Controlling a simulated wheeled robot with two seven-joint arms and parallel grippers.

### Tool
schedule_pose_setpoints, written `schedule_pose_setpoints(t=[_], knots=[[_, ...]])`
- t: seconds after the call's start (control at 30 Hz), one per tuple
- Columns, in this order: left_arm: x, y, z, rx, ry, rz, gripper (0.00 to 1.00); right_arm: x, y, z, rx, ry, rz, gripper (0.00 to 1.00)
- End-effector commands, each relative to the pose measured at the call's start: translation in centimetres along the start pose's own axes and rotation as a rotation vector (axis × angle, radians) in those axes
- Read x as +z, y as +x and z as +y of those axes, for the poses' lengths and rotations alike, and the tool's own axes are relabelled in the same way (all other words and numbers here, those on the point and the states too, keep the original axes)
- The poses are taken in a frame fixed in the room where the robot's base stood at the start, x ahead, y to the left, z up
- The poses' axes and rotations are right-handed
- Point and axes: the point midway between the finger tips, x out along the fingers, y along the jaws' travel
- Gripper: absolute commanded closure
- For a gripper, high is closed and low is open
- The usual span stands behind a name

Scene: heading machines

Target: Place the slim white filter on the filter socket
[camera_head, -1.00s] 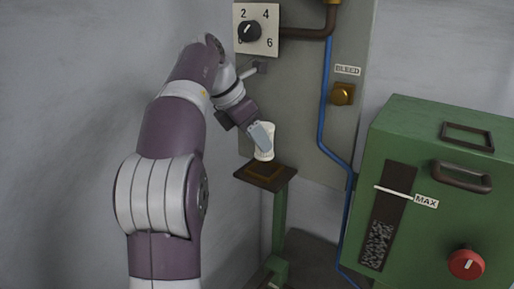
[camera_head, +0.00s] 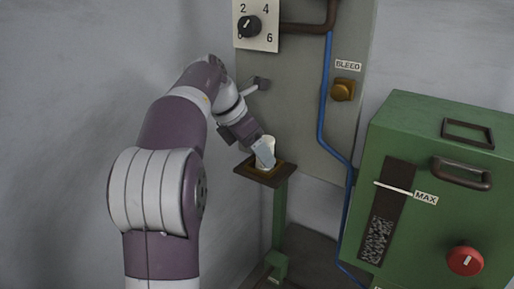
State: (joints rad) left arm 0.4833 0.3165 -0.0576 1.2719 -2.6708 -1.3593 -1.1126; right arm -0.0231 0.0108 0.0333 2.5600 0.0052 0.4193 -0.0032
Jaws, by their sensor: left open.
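The slim white filter (camera_head: 269,141) stands roughly upright at a small dark brown plate (camera_head: 247,171) with a brass-coloured square on it, on top of a green post. I take this plate to be the filter socket. My left gripper (camera_head: 264,153) is at the filter with its jaws open, a pale finger covering part of the filter's near side. The filter's base is low at the brass square; whether it is fully seated is too small to tell. My right gripper is out of view.
Behind stands a grey-green panel with a numbered dial (camera_head: 249,26), a grey stub (camera_head: 262,84), a brass BLEED knob (camera_head: 342,90) and a blue hose (camera_head: 323,120). A green cabinet (camera_head: 440,215) with a red knob (camera_head: 465,261) stands at right. A bare wall is at left.

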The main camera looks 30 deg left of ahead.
Motion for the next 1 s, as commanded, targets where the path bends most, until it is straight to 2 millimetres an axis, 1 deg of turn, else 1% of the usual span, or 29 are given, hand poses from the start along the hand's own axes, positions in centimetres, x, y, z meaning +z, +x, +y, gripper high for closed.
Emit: schedule_pose_setpoints(t=[0.1, 0.17, 0.27, 0.33, 0.4, 0.5, 0.6, 0.73, 1.0], knots=[[0.4, -0.6, 0.0, 0.001, 0.0, 0.0, 0.28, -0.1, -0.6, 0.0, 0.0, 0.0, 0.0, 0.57], [0.2, -1.0, 0.1, 0.002, 0.001, -0.001, 0.28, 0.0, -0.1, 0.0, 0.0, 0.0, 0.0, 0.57], [0.1, -3.0, 0.1, 0.006, 0.0, -0.002, 0.28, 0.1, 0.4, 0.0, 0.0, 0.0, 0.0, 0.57], [0.2, -4.9, 0.1, 0.006, 0.001, -0.003, 0.28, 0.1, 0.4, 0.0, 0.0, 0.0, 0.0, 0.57], [0.2, -7.0, 0.1, 0.005, 0.0, -0.002, 0.28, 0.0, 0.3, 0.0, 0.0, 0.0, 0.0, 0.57], [0.3, -9.4, 0.1, 0.004, 0.0, -0.002, 0.28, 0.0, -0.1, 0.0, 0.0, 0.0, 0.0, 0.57], [0.3, -11.1, 0.1, 0.002, -0.001, -0.001, 0.28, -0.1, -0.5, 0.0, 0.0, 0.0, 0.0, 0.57], [0.3, -12.2, 0.0, 0.001, 0.0, 0.0, 0.28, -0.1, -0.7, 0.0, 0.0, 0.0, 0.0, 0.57], [0.2, -12.4, 0.0, 0.0, 0.0, 0.0, 0.28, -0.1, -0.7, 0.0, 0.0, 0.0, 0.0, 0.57]])
